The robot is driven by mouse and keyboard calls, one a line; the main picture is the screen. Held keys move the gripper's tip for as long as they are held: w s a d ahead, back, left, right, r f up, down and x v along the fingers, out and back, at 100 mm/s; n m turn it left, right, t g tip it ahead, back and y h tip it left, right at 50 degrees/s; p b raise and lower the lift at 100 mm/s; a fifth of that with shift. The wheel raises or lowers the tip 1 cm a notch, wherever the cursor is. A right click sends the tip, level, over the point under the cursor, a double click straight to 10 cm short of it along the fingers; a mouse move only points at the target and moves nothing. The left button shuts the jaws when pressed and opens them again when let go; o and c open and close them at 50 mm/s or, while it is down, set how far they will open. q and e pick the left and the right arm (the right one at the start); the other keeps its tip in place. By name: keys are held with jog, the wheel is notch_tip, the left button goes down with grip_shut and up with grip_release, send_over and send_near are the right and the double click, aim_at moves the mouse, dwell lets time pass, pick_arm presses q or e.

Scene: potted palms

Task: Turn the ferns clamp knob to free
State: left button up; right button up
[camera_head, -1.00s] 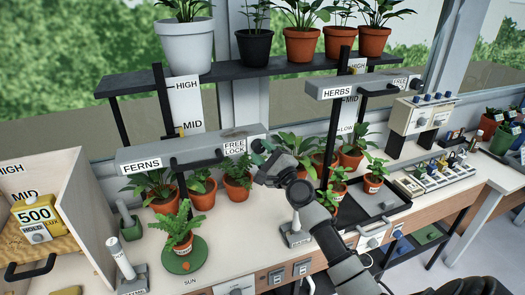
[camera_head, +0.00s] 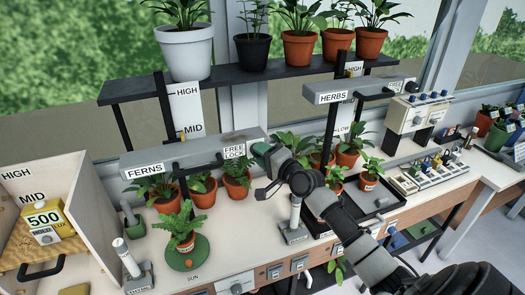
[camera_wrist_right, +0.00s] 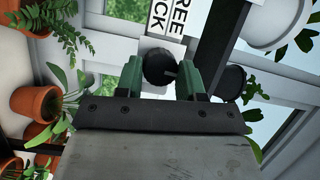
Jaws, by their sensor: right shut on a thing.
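The grey ferns lamp bar (camera_head: 190,152) carries a FERNS label (camera_head: 145,169) at its left end and a FREE/LOCK label (camera_head: 234,152) near its right end. My right gripper (camera_head: 262,149) is at the bar's right end, beside that label, and hides the knob in the head view. In the right wrist view the round black clamp knob (camera_wrist_right: 158,67) sits between the two green fingers, which are shut on it. A small grey mark shows on its right side. The FREE/LOCK label (camera_wrist_right: 168,18) is just above it, partly cut off. My left gripper is out of view.
Potted ferns (camera_head: 236,178) stand below the bar, and a fern on a green disc (camera_head: 187,254) stands in front. The HERBS bar (camera_head: 345,92) is to the right. A dark shelf (camera_head: 250,78) with pots runs above.

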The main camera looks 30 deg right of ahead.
jog(key=shift+n, duration=0.4)
jog(key=o, duration=0.9)
jog(key=shift+s+d+r+b, duration=0.1)
jog(key=shift+s+d+b, duration=0.25)
jog(key=shift+s, duration=1.45)
jog(key=shift+s+d+r+b, duration=0.15)
jog(key=shift+s+b, duration=0.35)
jog(key=shift+s, duration=1.25)
jog(key=shift+s+d+b, duration=0.3)
jog(key=shift+s+b, duration=0.1)
jog(key=shift+s, duration=1.4)
